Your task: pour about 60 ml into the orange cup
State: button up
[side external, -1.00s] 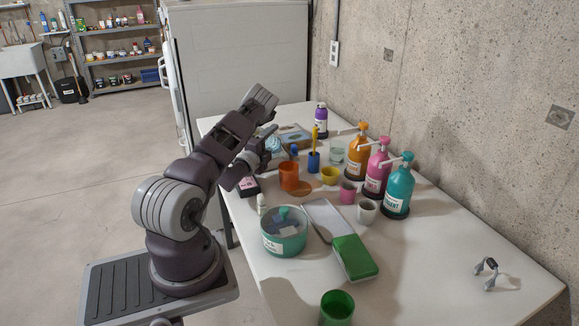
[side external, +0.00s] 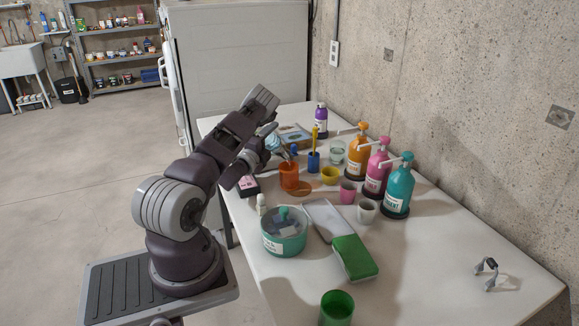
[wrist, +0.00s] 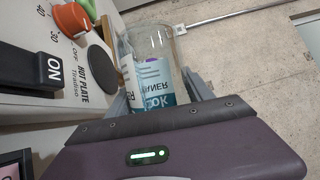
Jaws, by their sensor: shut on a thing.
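The orange cup (side external: 289,178) stands upright on the white table in the side view, in front of the blue pot. My gripper (side external: 268,158) is just left of and above it, partly hidden by my arm. In the wrist view my gripper is shut on a clear container (wrist: 152,55) with a blue and white label. In the side view the held container (side external: 286,152) is tilted, its lower end close above the orange cup's rim. I cannot tell whether liquid is flowing or how much is in the cup.
Orange, pink and teal pump bottles (side external: 396,190) line the wall side. A yellow cup (side external: 330,175), pink cup (side external: 347,193) and white cup (side external: 366,210) stand nearby. A teal tub (side external: 284,236) and green-topped box (side external: 355,257) are nearer. The table's right front is mostly clear.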

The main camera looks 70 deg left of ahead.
jog(key=shift+a+r, duration=0.1)
dwell(0.5)
jog(key=shift+r+m+t, duration=0.3)
jog(key=shift+r+m, duration=0.1)
jog(key=shift+m, duration=0.1)
dwell(1.4)
jog(key=f+n, duration=0.1)
jog(key=f+n+g, duration=0.1)
jog(key=n, duration=0.1)
jog(key=shift+s+a, duration=0.15)
jog(key=shift+a, duration=0.2)
jog(key=shift+a+r+n+g+h, duration=0.2)
jog(key=shift+r+n+g+h, duration=0.3)
jog(key=shift+n, duration=0.7)
dwell(0.3)
